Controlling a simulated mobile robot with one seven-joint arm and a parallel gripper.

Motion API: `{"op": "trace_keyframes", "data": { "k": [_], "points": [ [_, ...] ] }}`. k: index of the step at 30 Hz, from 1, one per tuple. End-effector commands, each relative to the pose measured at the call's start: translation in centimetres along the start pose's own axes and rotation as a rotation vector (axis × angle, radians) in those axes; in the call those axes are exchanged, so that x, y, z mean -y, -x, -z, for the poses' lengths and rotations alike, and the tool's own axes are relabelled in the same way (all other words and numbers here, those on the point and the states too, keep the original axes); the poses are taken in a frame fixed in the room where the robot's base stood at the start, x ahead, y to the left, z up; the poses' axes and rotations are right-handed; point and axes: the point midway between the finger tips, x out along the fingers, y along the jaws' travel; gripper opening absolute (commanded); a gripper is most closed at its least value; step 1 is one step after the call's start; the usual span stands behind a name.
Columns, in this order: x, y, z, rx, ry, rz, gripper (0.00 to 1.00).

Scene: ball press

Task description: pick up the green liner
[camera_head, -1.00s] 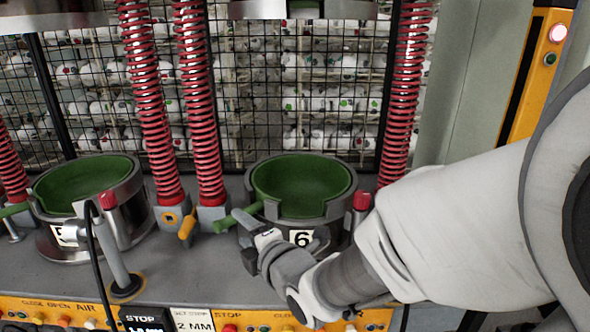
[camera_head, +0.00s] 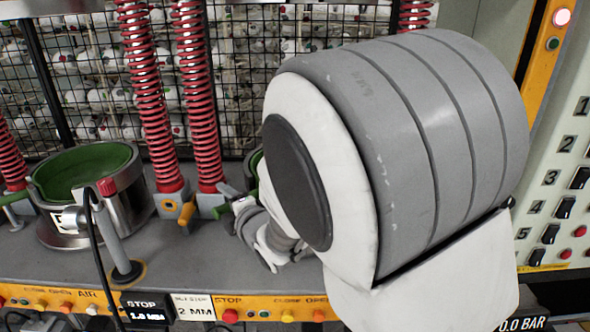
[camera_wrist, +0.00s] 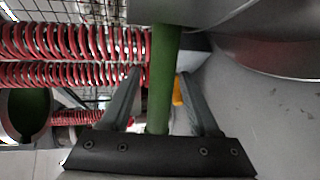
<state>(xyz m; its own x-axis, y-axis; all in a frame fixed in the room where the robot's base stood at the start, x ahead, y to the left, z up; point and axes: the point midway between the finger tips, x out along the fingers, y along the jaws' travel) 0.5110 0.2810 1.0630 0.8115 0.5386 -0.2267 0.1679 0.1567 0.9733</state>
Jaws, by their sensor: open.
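The green liner of station 6 (camera_head: 253,169) is mostly hidden behind my arm in the head view; only a sliver of its rim shows. Its green handle (camera_wrist: 162,85) runs between my fingers in the wrist view. My gripper (camera_wrist: 158,74) is open, with one finger on each side of the handle and gaps visible. A second green liner (camera_head: 82,170) sits in the metal cup of station 5 (camera_head: 130,195) at the left; it also shows at the left edge of the wrist view (camera_wrist: 30,108).
Red springs (camera_head: 200,95) stand behind the cups, before a black wire mesh (camera_head: 240,70). An orange-handled lever (camera_head: 187,210) is close to my gripper. A grey post (camera_head: 117,235) with a black cable stands in front of station 5. Buttons line the front edge.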

Motion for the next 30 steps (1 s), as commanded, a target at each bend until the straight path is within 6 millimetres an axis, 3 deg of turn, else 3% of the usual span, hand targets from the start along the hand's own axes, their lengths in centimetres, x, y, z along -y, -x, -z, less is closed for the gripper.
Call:
{"op": "trace_keyframes", "data": {
  "k": [7,18,30],
  "points": [
    [-0.03,-0.15,0.00,0.000,0.000,0.000,0.62],
    [-0.02,-0.13,0.00,0.000,0.000,0.000,0.00],
    [-0.03,-0.13,-0.01,0.000,0.000,0.000,0.00]
  ]
}}
